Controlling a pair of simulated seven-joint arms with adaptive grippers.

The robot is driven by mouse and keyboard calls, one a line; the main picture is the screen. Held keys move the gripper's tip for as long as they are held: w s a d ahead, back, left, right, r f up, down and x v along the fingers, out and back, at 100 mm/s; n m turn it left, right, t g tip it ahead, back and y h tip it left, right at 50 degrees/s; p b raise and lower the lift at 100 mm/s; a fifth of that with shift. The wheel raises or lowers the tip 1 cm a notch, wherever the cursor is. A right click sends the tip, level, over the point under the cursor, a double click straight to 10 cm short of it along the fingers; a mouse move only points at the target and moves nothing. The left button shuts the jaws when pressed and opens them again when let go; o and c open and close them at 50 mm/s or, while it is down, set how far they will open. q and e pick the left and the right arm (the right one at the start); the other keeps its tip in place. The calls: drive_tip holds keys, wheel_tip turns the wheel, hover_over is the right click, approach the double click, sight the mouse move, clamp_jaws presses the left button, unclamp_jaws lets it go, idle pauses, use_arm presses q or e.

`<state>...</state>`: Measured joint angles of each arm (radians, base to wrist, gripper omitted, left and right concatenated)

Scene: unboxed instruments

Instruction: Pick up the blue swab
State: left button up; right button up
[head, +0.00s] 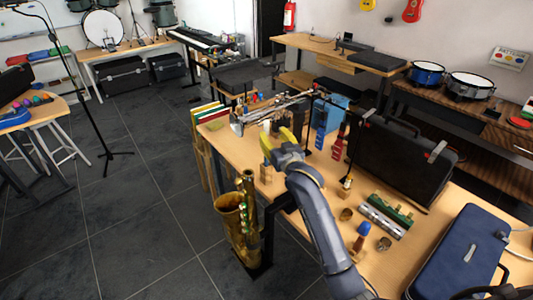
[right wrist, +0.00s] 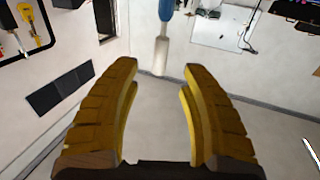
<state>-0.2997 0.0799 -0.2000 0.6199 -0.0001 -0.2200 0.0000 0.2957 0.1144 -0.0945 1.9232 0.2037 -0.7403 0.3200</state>
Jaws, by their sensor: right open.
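In the head view a long blue thing (head: 321,126), possibly the blue swab, hangs beside a red one (head: 338,139). My left gripper is not in view.
The brass instrument (head: 265,110) lies across its stand near my gripper. A saxophone (head: 238,220) stands below the left edge.

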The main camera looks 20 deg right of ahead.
sight(267, 128)
drive_tip(key=shift+w+a, duration=0.15)
drive_tip(key=shift+w, duration=1.45)
drive_tip(key=shift+w+a, duration=0.1)
drive_tip(key=shift+w, duration=1.5)
drive_tip(key=shift+o, duration=0.2)
clamp_jaws()
